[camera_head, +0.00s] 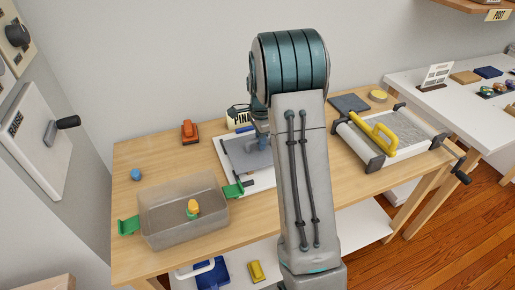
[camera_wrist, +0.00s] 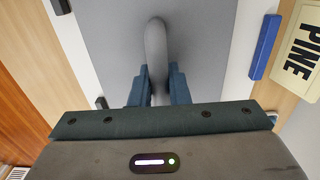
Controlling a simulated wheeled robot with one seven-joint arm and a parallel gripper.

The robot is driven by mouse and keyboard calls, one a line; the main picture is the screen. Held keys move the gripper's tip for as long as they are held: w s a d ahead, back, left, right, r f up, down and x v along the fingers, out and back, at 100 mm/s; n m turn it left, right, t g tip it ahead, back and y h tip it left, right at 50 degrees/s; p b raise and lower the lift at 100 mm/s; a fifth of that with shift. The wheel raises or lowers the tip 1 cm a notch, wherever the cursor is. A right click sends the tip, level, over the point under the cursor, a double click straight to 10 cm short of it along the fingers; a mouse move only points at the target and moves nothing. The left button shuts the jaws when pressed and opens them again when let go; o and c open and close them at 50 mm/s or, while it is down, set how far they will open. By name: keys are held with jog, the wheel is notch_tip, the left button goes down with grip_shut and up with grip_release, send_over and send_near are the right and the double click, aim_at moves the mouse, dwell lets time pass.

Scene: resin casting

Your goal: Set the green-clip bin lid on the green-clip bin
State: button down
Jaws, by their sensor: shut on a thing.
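The green-clip bin (camera_head: 165,232) is a translucent grey open box at the front left of the table, with a green clip (camera_head: 128,226) on its left side and another (camera_head: 233,190) on its right. The green-clip bin lid (camera_head: 240,160) is a flat grey panel at the table's middle, over a white board. My gripper (camera_wrist: 155,88) is shut on the lid's upright grey handle (camera_wrist: 156,45). My arm hides much of the lid in the head view, and I cannot tell whether it touches the board.
An orange-red object (camera_head: 190,132) and a blue ball (camera_head: 136,175) lie behind the bin. The PINE sign (camera_wrist: 302,50) is near the lid. Bare wood lies between bin and board.

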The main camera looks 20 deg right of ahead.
jog(key=shift+r+p, duration=1.6)
jog(key=shift+r, duration=0.75)
